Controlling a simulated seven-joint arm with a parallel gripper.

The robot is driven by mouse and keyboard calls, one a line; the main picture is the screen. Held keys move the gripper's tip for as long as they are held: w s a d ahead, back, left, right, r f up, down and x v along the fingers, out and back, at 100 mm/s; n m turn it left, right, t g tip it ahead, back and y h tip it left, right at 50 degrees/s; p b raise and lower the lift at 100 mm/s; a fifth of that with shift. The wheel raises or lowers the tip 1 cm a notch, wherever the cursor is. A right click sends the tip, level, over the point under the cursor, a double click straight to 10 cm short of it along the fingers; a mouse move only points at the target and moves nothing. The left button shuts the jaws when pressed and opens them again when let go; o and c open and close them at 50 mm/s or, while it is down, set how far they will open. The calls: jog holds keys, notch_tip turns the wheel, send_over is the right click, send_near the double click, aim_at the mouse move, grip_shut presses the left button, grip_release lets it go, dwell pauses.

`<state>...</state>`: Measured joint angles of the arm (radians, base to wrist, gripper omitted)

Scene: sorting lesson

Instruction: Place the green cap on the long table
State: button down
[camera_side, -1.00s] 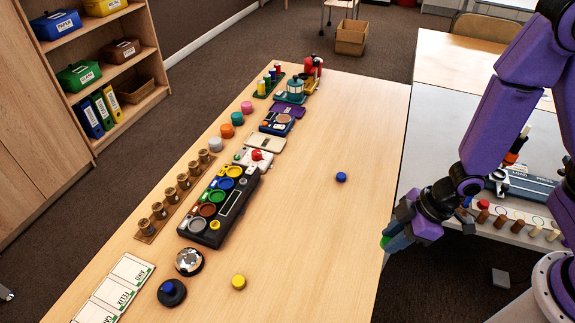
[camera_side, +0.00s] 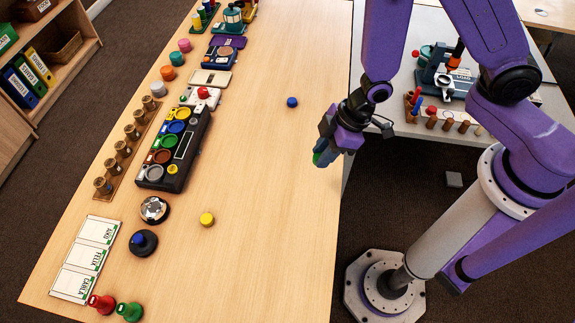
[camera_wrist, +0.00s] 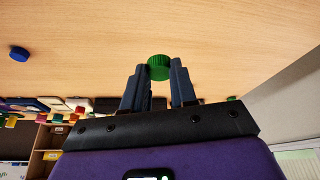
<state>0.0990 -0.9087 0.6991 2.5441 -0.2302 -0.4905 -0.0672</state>
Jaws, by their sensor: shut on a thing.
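My gripper (camera_side: 324,155) is shut on the green cap (camera_wrist: 159,67), a ribbed round cap pinched between the two fingertips in the wrist view. In the side view, a little green of the cap shows at the fingertips. The fingers point down toward the right edge of the long table (camera_side: 260,250), a pale wooden top. The wrist view also shows bare wood (camera_wrist: 200,25) beyond the cap. I cannot tell how high the cap is above the wood.
A blue cap (camera_side: 292,102) and a yellow cap (camera_side: 207,219) lie apart on the table. A dark device with coloured rings (camera_side: 175,150) and other items line its left side. A red piece (camera_side: 102,304) and a green piece (camera_side: 130,312) stand in front. The table's right half is mostly clear.

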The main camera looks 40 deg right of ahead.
jog(key=shift+w+a+f, duration=0.8)
jog(key=shift+w+a, duration=0.15)
jog(key=shift+w, duration=0.45)
send_over(282, 176)
jog(key=s+d, duration=0.1)
jog(key=d, duration=0.1)
jog(key=f, duration=0.5)
jog(key=shift+a+f, duration=0.2)
jog(key=shift+f, duration=0.1)
jog(key=shift+w+a+f, duration=0.1)
jog(key=shift+w+f, duration=0.1)
jog(key=shift+f, duration=1.55)
jog(key=shift+f, duration=0.1)
jog(key=c, duration=0.9)
grip_release()
jog(key=v, duration=1.2)
